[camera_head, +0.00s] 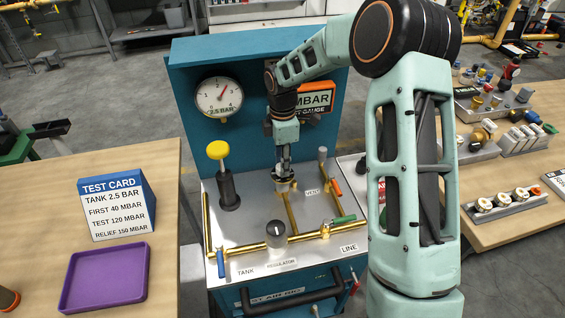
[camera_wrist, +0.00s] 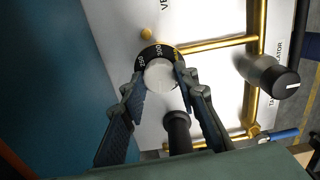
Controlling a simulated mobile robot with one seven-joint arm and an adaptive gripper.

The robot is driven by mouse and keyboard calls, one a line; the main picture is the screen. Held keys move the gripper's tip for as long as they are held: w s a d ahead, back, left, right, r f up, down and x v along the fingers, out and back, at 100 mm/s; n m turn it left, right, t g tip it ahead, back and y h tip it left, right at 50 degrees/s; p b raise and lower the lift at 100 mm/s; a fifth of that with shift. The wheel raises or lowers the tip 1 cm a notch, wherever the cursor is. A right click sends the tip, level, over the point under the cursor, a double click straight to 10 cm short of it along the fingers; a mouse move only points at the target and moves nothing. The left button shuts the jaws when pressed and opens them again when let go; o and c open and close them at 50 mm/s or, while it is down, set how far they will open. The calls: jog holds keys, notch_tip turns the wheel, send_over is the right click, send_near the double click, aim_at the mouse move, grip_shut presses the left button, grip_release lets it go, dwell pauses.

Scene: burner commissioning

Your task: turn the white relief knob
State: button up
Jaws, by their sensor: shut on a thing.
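The white relief knob (camera_wrist: 162,75) shows in the wrist view, with a black numbered ring (camera_wrist: 150,52) around its base. My gripper (camera_wrist: 160,82) is shut on the knob, one finger on each side of it. In the head view my gripper (camera_head: 283,172) points down at the back middle of the metal panel, and the knob is mostly hidden under its fingers. The test card (camera_head: 117,203) reads tank 2.5 bar, first 40 mbar, test 120 mbar, relief 150 mbar.
A round gauge (camera_head: 219,97) and a partly hidden orange-framed display (camera_head: 316,98) are on the teal back board. A yellow-topped plunger (camera_head: 218,150), the regulator knob (camera_head: 276,233), brass pipes and a green lever (camera_head: 343,220) stand near. A purple tray (camera_head: 105,277) lies left.

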jog(key=o, duration=1.1)
jog(key=shift+o, duration=0.2)
jog(key=shift+r, duration=0.15)
notch_tip(320, 180, up, 12)
